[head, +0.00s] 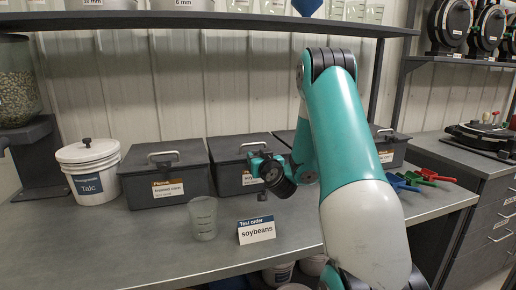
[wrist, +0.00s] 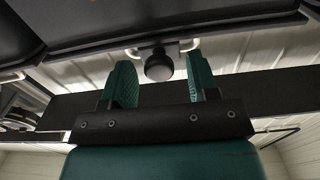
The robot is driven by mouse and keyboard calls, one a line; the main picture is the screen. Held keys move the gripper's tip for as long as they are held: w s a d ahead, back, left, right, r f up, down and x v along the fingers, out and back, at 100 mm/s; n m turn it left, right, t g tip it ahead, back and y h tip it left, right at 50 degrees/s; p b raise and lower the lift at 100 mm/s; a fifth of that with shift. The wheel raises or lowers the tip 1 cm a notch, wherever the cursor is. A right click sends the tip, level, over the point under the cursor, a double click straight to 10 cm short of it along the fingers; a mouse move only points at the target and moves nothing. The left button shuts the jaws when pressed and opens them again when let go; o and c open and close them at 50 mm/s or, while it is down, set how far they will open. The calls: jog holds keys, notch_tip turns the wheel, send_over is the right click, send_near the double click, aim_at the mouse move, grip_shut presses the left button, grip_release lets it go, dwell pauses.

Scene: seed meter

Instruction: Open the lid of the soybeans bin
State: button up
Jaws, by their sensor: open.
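The soybeans bin (head: 226,174) is a dark grey box with a closed lid on the bench, the middle one of the bins. Its label is partly covered by my gripper. A silver handle (head: 254,146) shows on its lid. My gripper (head: 258,161) is in front of the bin near the lid's front edge. In the wrist view my gripper (wrist: 161,78) is open, its two teal fingers apart. A dark round knob (wrist: 158,66) with a silver handle behind it appears between and beyond the fingers; contact cannot be told.
Another dark lidded bin (head: 165,177) stands to the left, and a third (head: 390,149) to the right, partly behind my arm. A white Talc tub (head: 88,170), a clear cup (head: 203,218) and a soybeans order card (head: 257,230) stand on the bench. A shelf (head: 200,22) runs above.

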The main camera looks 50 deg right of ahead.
jog(key=shift+w+d+p, duration=0.35)
jog(key=shift+w, duration=0.2)
jog(key=shift+c, duration=0.2)
